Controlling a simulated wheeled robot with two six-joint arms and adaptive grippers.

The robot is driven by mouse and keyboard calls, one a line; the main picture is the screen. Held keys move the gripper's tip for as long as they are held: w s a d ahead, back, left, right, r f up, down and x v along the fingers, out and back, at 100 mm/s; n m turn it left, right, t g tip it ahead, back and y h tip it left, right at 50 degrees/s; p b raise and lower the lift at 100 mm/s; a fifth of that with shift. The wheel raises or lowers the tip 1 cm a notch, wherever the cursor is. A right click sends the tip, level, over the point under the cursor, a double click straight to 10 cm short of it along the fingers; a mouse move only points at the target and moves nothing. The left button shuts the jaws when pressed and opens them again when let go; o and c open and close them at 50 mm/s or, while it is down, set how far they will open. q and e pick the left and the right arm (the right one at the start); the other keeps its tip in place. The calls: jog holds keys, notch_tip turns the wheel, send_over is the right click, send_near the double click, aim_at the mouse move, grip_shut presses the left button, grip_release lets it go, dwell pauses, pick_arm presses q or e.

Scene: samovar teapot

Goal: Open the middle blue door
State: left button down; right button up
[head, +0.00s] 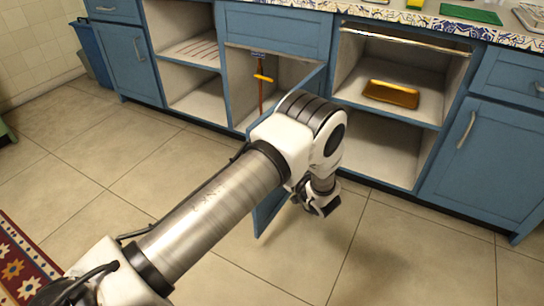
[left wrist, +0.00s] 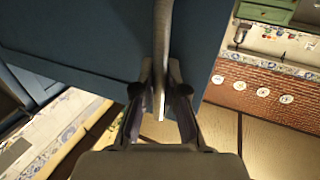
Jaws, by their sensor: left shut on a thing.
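The middle blue door (head: 268,208) stands swung out from the cabinet front, and its inner compartment is uncovered. My left arm hides much of the door in the head view. My left gripper (head: 322,203) is at the door's outer face on the right. In the left wrist view the blue door panel (left wrist: 85,40) fills the upper left, and a metal handle (left wrist: 162,35) runs down between the fingers of my left gripper (left wrist: 160,105), which is shut on it. My right gripper is in neither view.
An open compartment right of the door holds a golden tray (head: 391,94). A brown stick-like tool with a yellow part (head: 262,78) stands inside the middle compartment. A closed blue door (head: 478,155) is at far right. The tiled floor (head: 375,255) in front is clear.

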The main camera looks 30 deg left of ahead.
pick_arm(q)
jog(key=shift+d+f, duration=0.1)
jog(key=shift+d, duration=0.05)
jog(key=c, duration=1.2)
grip_release()
jog(key=v, duration=0.7)
jog(key=shift+d, duration=0.2)
jog(key=shift+s, duration=0.1)
